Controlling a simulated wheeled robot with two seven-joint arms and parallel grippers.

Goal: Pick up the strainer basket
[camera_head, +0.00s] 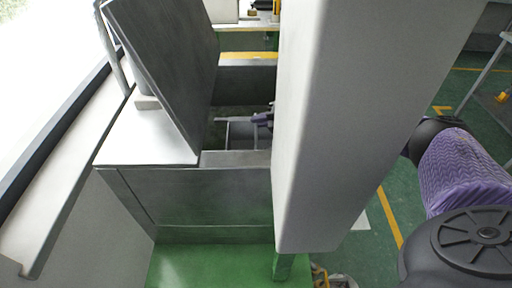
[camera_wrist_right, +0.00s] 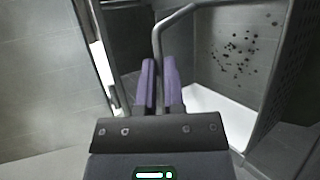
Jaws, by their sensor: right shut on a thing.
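The strainer basket shows in the wrist view as a grey box with a perforated side wall (camera_wrist_right: 287,85) at the right. Its bent metal handle (camera_wrist_right: 180,14) runs down between the two purple fingers of my right gripper (camera_wrist_right: 159,84). The fingers are shut on this handle. In the head view the basket (camera_head: 241,133) is partly visible inside an open metal tank (camera_head: 190,192), and my right gripper (camera_head: 263,119) shows as a small purple tip at the basket's right side. A pillar hides the rest of that gripper. My left gripper is not in view.
The tank's metal lid (camera_head: 165,60) stands raised at the left. A large pale pillar (camera_head: 345,110) blocks the middle of the head view. A white sill (camera_head: 60,170) runs along the left. Green floor with yellow lines (camera_head: 388,215) lies at the right.

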